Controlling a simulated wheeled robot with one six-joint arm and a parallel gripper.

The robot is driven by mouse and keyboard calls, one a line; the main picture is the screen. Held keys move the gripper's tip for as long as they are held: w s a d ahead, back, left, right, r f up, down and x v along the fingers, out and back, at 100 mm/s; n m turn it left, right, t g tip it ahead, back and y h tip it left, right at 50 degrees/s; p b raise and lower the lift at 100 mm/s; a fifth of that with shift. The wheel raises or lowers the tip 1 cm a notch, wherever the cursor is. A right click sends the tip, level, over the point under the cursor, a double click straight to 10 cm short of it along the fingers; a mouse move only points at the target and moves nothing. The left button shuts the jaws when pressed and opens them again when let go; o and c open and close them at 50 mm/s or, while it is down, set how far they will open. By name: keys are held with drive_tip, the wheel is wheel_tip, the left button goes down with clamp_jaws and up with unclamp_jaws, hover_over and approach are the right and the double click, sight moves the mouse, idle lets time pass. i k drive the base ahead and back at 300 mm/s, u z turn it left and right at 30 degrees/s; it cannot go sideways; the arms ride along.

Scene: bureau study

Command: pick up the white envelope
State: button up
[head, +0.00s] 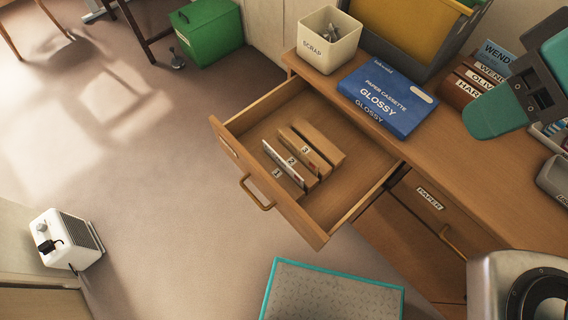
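A thin white piece (283,163) stands upright in the open drawer (234,130), along the front wooden divider near the labels 1 and 2. It looks like the envelope, but only a narrow strip of it shows. A teal and dark grey part (495,116) at the right edge, in front of the desk items, may be my gripper. It is well to the right of the drawer. I cannot make out two fingertips or whether it is open. I see nothing held in it.
A blue paper cassette box (388,98) and a cream SCRAP bin (328,42) stand on the desk behind the drawer. Labelled boxes (463,86) stand further right. The PAPER drawer (425,205) is shut. A green bin (207,32) and white heater (68,240) stand on otherwise open floor.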

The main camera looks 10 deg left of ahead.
sight(290, 172)
drive_tip(key=u, duration=1)
